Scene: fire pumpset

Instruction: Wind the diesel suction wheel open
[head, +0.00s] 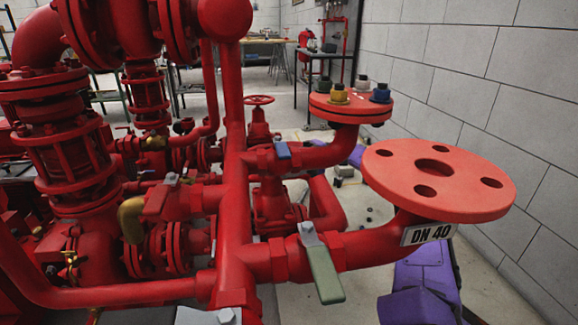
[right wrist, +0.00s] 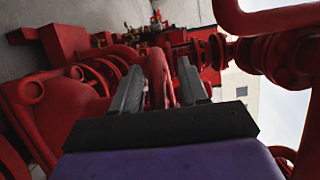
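A small red handwheel (head: 258,100) lies flat on top of a red valve stem in the middle of the head view, behind the front vertical pipe. I cannot tell for sure that it is the diesel suction wheel. My right gripper (right wrist: 160,66) shows in the right wrist view with its two dark fingers spread apart. Red pipework shows between and beyond the fingers, and nothing is clearly held. I cannot make out the right gripper in the head view; purple parts of my arm show at the lower right. My left gripper is not in view.
A red DN 40 flange (head: 435,180) stands out at the right. A green-handled lever valve (head: 322,270) sits on the pipe in front of it. A smaller flange with coloured caps (head: 350,108) is behind. A block wall (head: 470,60) bounds the right; some floor is clear.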

